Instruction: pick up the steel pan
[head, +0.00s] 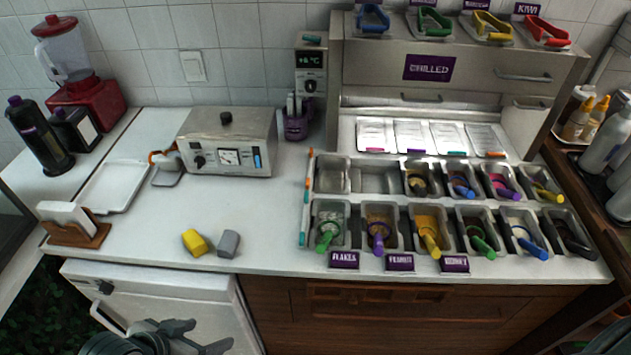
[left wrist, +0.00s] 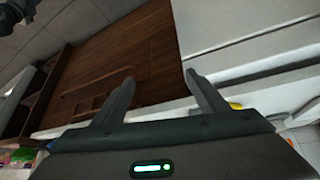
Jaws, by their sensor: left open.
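Steel pans sit in two rows in the topping station on the counter. In the back row at the left, one steel pan (head: 333,176) looks empty, and the bay beside it (head: 375,181) shows bare metal. The other pans hold toppings and coloured-handled scoops; I cannot tell which pan the task means. My left gripper (head: 208,336) is open and empty, low in front of the white cabinet door and below the counter edge, apart from the pans. Its two open fingers also show in the left wrist view (left wrist: 158,85). My right gripper does not show.
A yellow block (head: 194,242) and a grey block (head: 228,244) lie near the counter's front edge. A steel warmer box (head: 226,141), a white tray (head: 111,187) and a napkin holder (head: 74,226) stand further left. The counter between the blocks and pans is clear.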

